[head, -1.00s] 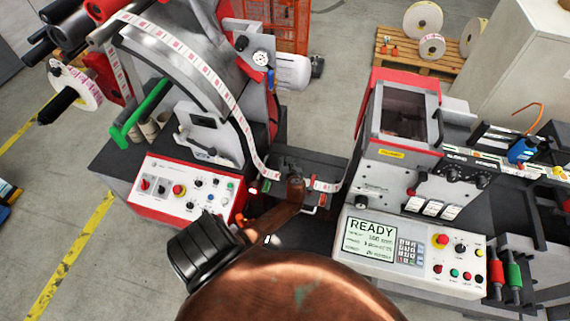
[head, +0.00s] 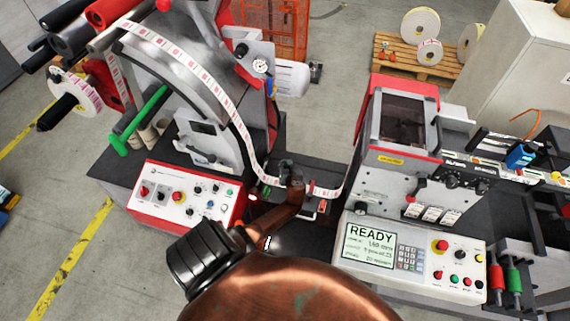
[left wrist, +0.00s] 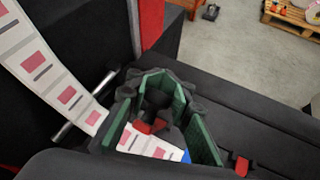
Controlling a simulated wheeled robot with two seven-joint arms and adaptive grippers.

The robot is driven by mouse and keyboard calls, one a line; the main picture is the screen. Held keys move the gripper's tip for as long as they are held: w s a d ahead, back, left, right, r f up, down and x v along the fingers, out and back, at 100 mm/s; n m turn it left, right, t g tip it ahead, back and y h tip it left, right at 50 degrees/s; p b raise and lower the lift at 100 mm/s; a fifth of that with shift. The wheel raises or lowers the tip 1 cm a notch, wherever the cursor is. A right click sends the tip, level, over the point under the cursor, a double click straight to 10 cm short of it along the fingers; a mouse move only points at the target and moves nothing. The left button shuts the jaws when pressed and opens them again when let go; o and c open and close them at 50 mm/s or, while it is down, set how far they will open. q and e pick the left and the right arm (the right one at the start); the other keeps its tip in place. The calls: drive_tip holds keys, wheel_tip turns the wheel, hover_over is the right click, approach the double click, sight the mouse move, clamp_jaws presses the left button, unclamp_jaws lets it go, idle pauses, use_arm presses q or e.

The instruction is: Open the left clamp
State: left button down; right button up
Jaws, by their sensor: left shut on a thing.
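The left clamp is mostly hidden by my left gripper (head: 291,176) on the dark splice table between the two machine halves. In the left wrist view, my left gripper (left wrist: 160,118), with green pads, is closed around a dark and red part of the left clamp (left wrist: 150,127). The printed label web (left wrist: 62,84) runs down to the gripper and shows between its fingers. A second red clamp part (left wrist: 242,165) lies apart to the right in the left wrist view; it also shows in the head view (head: 322,206). My right gripper is not in view.
A white button panel (head: 185,193) stands left of the table. A panel with a READY screen (head: 370,246) stands to the right. The curved web guide rises behind on the left, and a red-topped unit (head: 404,115) stands close on the right.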

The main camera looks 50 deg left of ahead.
use_arm(q)
drive_tip(key=shift+w+d+r, duration=0.2)
drive_tip(key=shift+w+d, duration=0.3)
drive_tip(key=shift+d, duration=0.05)
drive_tip(key=c, duration=2)
unclamp_jaws()
drive_tip(key=shift+d, duration=0.1)
drive_tip(key=shift+s+a+f, duration=0.1)
drive_tip(key=shift+s+a, duration=0.25)
drive_tip(key=shift+d, duration=0.1)
drive_tip(key=d+r+p, duration=0.1)
drive_tip(key=r+p, duration=0.1)
drive_tip(key=p, duration=0.1)
drive_tip(key=d+r+p, duration=0.1)
drive_tip(key=r+p, duration=0.2)
drive_tip(key=d+r+p, duration=0.2)
drive_tip(key=r, duration=0.1)
drive_tip(key=shift+s+p, duration=0.1)
drive_tip(key=shift+p, duration=0.3)
